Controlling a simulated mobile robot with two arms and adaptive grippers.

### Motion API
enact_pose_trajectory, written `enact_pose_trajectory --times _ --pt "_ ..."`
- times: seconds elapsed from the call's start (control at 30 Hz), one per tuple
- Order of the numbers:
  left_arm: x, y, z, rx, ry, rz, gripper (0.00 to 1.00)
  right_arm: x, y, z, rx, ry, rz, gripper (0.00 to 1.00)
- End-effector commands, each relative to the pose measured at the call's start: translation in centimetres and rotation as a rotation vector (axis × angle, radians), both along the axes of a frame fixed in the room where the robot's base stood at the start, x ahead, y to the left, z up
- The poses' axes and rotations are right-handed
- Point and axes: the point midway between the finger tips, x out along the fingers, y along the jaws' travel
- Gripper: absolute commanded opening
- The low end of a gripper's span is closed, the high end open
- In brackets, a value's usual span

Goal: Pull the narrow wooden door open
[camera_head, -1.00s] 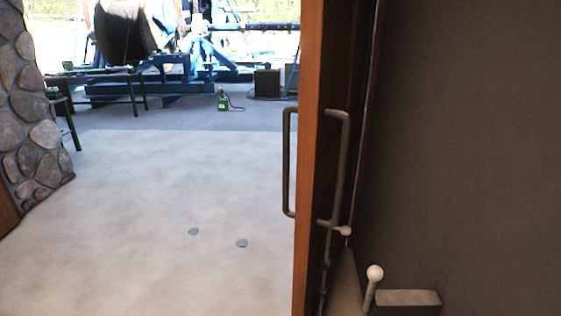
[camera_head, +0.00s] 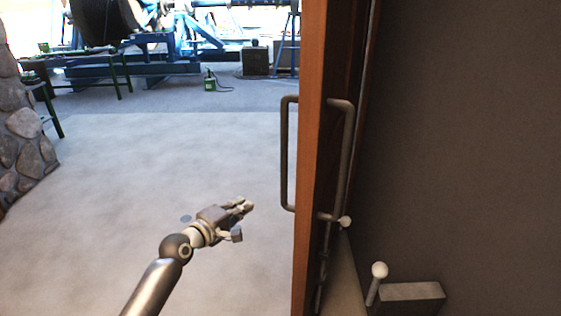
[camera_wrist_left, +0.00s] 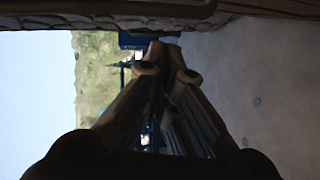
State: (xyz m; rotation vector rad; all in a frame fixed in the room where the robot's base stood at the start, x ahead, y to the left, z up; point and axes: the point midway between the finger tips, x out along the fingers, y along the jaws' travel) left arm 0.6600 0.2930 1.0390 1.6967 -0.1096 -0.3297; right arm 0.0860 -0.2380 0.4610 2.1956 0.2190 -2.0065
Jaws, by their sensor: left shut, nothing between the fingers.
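The narrow wooden door (camera_head: 312,150) stands edge-on to me, right of the middle in the head view. It has a metal bar handle (camera_head: 285,155) on its left face and another bar handle (camera_head: 347,155) on its right face. My left gripper (camera_head: 246,206) is out over the floor to the left of the door, apart from the door and its handles. Its fingers are shut and empty; in the left wrist view they come together (camera_wrist_left: 165,58). My right gripper is not in view.
A dark wall (camera_head: 460,140) fills the right side, with a white-knobbed post (camera_head: 378,275) and a grey block (camera_head: 412,296) low beside it. A stone pillar (camera_head: 22,140) stands at left. Blue reel machinery (camera_head: 150,65) is at the back. The floor between is clear.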

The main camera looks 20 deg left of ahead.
Motion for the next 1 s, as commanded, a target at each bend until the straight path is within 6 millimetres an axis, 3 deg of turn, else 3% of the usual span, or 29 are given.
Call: enact_pose_trajectory --times 0.03,0.1,0.23,0.47,0.93,1.0 --pt "0.1 -0.4 3.6 -0.049 -0.044 -0.019 0.00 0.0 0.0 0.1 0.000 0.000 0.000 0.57" --pt "0.0 -1.0 6.8 -0.106 -0.078 -0.041 0.00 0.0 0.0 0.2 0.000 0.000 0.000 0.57" --pt "-0.2 -1.5 9.7 -0.158 -0.110 -0.064 0.00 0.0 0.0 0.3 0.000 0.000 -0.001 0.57" --pt "1.9 -2.3 10.2 -0.166 -0.113 -0.066 0.00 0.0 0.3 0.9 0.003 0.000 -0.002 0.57" --pt "9.4 -4.9 10.0 -0.162 -0.113 -0.064 0.00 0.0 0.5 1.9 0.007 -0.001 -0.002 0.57" --pt "9.0 -6.2 10.3 -0.163 -0.109 -0.066 0.00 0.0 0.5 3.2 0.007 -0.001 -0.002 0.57"
